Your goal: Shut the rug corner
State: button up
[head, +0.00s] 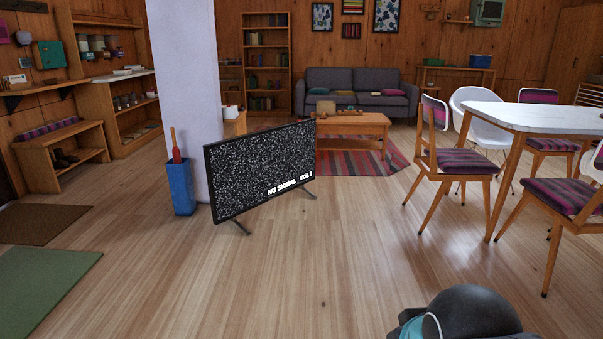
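A red and dark striped rug (359,168) lies on the plank floor in the back middle, under and in front of a wooden coffee table (352,124). Its left part is hidden behind a television. Its right edge looks slanted near the chairs; I cannot tell from here whether a corner there is folded over. A dark rounded part of my arm shows at the bottom right. My gripper is not in view.
The television (262,165) stands on the floor beside a white pillar (186,80) and a blue bin (180,187). A white table (545,117) with striped chairs (455,161) fills the right. Flat mats (40,285) lie at left. Open floor runs between television and chairs.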

aim_at(398, 163)
jog(key=z, duration=0.3)
jog(key=i, duration=1.8)
jog(key=z, duration=0.3)
jog(key=i, duration=3.7)
jog(key=u, duration=0.6)
jog(key=i, duration=1.9)
jog(key=u, duration=0.35)
